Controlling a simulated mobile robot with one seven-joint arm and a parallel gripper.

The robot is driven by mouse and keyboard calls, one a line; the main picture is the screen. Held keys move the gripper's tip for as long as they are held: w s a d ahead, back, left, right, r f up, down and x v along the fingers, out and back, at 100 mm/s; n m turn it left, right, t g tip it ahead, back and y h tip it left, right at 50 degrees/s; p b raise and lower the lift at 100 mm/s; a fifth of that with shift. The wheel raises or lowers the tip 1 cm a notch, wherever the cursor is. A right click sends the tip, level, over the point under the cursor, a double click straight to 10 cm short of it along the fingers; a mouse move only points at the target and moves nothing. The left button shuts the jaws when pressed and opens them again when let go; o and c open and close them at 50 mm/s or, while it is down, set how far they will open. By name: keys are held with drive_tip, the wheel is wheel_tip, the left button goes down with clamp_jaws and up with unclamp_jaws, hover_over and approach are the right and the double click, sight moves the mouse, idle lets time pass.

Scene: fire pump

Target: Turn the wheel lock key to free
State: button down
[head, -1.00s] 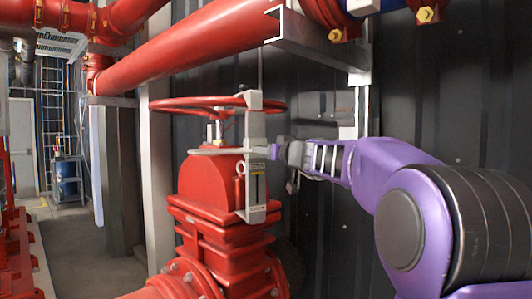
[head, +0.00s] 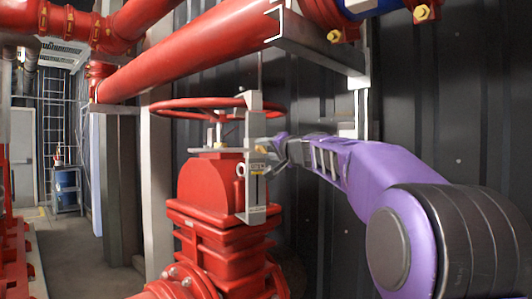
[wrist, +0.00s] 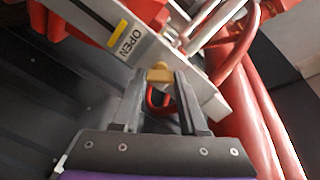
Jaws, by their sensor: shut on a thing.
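The wheel lock is a grey upright bracket (head: 257,205) beside the red handwheel (head: 190,104) of the valve. In the wrist view, the grey lock plate (wrist: 178,62) carries a label reading OPEN and a yellow patch. A brass-coloured key (wrist: 160,73) sits at the plate's edge between my fingertips. My gripper (wrist: 161,82) is shut on this key. In the head view, my gripper (head: 272,150) meets the lock's right side, with a small yellow bit showing there. The key's exact turn angle cannot be told.
A red valve body (head: 208,183) stands below the wheel. A large red pipe (head: 190,48) runs above it, with a grey steel support (head: 318,52) to the right. A dark ribbed wall (head: 430,110) is close behind my arm. The floor at left (head: 75,240) is open.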

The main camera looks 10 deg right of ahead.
drive_tip(key=m, duration=0.6)
drive_tip(key=shift+r+m, duration=0.1)
drive_tip(key=shift+m, duration=0.3)
idle(0.4)
drive_tip(key=c, duration=0.7)
unclamp_jaws()
drive_tip(key=shift+s, duration=0.1)
